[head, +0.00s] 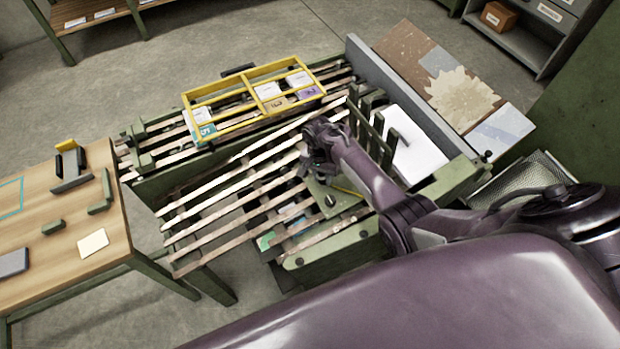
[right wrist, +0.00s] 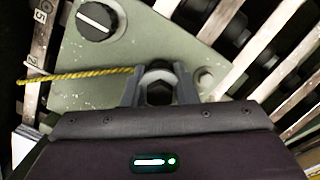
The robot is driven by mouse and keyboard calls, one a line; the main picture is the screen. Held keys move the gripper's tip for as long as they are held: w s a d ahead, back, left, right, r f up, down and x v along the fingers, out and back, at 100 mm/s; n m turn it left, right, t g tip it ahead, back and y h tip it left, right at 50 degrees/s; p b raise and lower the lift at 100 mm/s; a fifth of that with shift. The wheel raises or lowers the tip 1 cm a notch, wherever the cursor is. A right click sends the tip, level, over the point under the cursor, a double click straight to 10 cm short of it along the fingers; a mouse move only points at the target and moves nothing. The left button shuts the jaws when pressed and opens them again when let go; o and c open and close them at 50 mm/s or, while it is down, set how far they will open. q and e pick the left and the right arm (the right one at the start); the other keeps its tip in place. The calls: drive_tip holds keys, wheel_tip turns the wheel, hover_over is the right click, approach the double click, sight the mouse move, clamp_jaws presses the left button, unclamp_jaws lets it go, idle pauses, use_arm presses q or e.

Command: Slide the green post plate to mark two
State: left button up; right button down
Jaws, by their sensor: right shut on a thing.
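The green post plate (head: 328,200) lies on the slatted bench in the head view. In the right wrist view the plate (right wrist: 140,50) is a worn green piece with a black slotted knob (right wrist: 97,21) near one corner. My right gripper (head: 310,166) is over the plate. In the right wrist view its fingers (right wrist: 158,88) are shut around a small dark post on the plate. A numbered pale strip (right wrist: 36,45) runs past the plate's left side, showing a 5 and, lower, a 2. A yellow twisted cord (right wrist: 75,75) reaches from the plate across that strip. My left gripper is not in view.
A yellow frame (head: 232,93) with cards stands across the far slats. Green upright posts (head: 378,135) and a white sheet (head: 418,150) are right of my forearm. A wooden table (head: 60,275) stands left. Open slats lie left of the plate.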

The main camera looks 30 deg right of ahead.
drive_tip(key=shift+d+r, duration=0.1)
drive_tip(key=shift+d, duration=0.2)
drive_tip(key=c, duration=1.4)
unclamp_jaws()
drive_tip(key=shift+c, duration=0.2)
drive_tip(key=o, duration=0.3)
drive_tip(key=shift+a+r, duration=0.15)
drive_tip(key=shift+r, duration=0.3)
drive_tip(key=r, duration=0.6)
drive_tip(key=shift+w+r, duration=0.3)
drive_tip(key=shift+r, duration=0.1)
